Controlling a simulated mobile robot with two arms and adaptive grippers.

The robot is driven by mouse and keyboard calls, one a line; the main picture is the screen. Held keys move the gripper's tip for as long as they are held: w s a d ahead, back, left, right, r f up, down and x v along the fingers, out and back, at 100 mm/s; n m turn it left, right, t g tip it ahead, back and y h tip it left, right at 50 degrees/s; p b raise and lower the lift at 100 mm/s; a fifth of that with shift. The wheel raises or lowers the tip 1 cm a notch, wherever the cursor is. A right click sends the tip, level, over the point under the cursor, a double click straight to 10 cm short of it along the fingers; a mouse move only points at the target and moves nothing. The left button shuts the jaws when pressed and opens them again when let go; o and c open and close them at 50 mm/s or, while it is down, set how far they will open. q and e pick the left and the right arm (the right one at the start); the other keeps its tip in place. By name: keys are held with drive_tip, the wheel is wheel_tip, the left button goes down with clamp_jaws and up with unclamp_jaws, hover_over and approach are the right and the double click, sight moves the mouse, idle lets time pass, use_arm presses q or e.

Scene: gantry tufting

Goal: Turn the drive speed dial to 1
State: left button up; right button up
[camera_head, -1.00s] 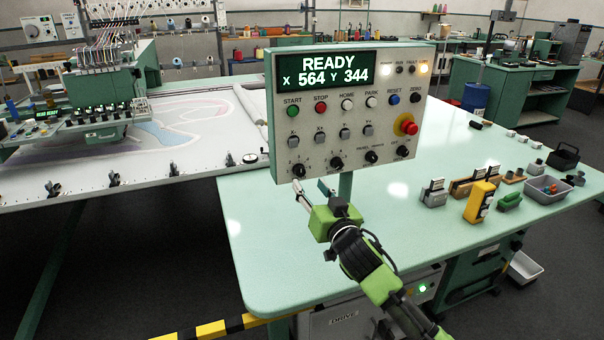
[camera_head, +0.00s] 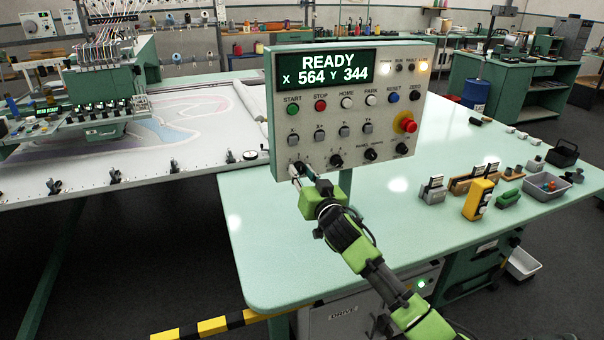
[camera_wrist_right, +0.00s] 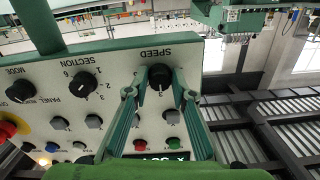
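The drive speed dial is a black knob under the label SPEED, seen upside down in the right wrist view (camera_wrist_right: 160,76). It sits at the lower left of the grey control panel (camera_head: 430,75), where my fingers partly hide it in the head view. A white mark shows on the knob, but I cannot tell for sure which number it points at. My right gripper (camera_head: 302,172) is open at the dial; in the wrist view its green fingers (camera_wrist_right: 155,88) stand on either side of the knob. I cannot tell whether they touch it. My left gripper is not in view.
Other knobs (camera_head: 336,160) and push buttons (camera_head: 320,138) are close by on the panel, with a red emergency stop (camera_head: 408,126) at its right. The display (camera_head: 327,69) reads READY, X 564, Y 344. The green table (camera_head: 270,250) below is clear in front.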

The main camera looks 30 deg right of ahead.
idle(0.4)
drive_tip(key=n+p, duration=0.1)
drive_tip(key=n, duration=0.3)
drive_tip(key=shift+r, duration=0.1)
drive_tip(key=n+p, duration=0.2)
drive_tip(key=n, duration=0.3)
drive_tip(key=shift+n, duration=0.3)
drive_tip(key=n+p, duration=0.1)
drive_tip(key=n, duration=0.4)
drive_tip(key=shift+d, duration=0.1)
drive_tip(key=n+p, duration=0.1)
drive_tip(key=n, duration=0.4)
drive_tip(key=o, duration=1.1)
